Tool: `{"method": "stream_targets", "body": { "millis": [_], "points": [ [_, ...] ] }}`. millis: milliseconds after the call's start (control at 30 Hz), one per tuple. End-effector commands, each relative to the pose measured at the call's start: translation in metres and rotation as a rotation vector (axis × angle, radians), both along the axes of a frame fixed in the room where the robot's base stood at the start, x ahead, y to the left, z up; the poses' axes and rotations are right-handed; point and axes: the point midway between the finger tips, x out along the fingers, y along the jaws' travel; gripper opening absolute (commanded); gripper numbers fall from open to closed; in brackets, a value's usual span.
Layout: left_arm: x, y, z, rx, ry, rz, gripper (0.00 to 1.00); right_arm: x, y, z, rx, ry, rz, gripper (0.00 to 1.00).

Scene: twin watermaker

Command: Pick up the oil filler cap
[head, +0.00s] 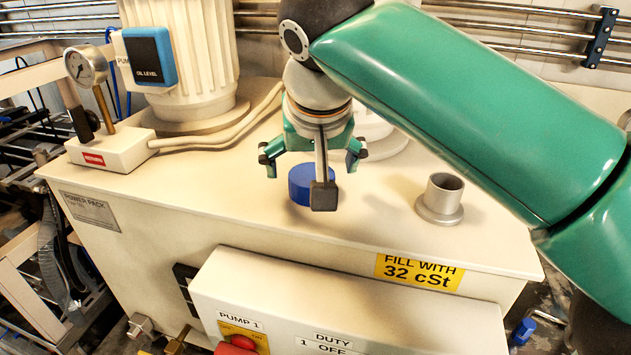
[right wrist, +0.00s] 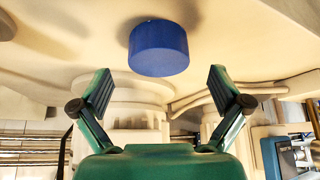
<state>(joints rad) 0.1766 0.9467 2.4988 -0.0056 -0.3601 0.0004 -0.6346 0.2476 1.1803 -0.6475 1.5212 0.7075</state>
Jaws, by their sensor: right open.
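My right gripper (head: 312,167) is open and empty, pointing down close above the cap. In the right wrist view the cap (right wrist: 159,47) shows whole, centred beyond the spread fingertips (right wrist: 160,90), with no finger seen touching it. An open filler neck (head: 440,197) stands to the right on the tank top, uncapped. My left gripper is not in view.
A white motor housing (head: 183,60) with a blue oil level box (head: 149,55) and a pressure gauge (head: 85,65) stand at the left. A control box (head: 345,305) fronts the tank. Pipes run along the back wall. The tank top around the cap is mostly clear.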

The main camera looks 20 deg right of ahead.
Motion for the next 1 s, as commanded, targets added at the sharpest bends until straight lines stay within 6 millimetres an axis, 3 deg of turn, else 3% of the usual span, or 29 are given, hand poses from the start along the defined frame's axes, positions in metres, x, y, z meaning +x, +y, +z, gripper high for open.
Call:
{"method": "stream_targets", "body": {
  "millis": [200,500,867,900,1000],
  "points": [
    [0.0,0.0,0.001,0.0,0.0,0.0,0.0,0.014,-0.005,-0.025,0.0,0.002,-0.003,0.99],
    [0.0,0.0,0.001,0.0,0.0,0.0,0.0,0.017,-0.005,-0.029,0.001,0.0,-0.002,0.99],
    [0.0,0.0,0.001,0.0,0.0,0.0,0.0,0.016,-0.005,-0.029,0.0,0.0,-0.002,0.39],
    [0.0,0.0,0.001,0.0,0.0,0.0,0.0,0.016,-0.005,-0.029,0.0,-0.001,-0.003,0.35],
    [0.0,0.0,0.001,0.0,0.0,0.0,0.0,0.016,-0.005,-0.029,0.0,-0.001,-0.003,0.35]
  ]
}}
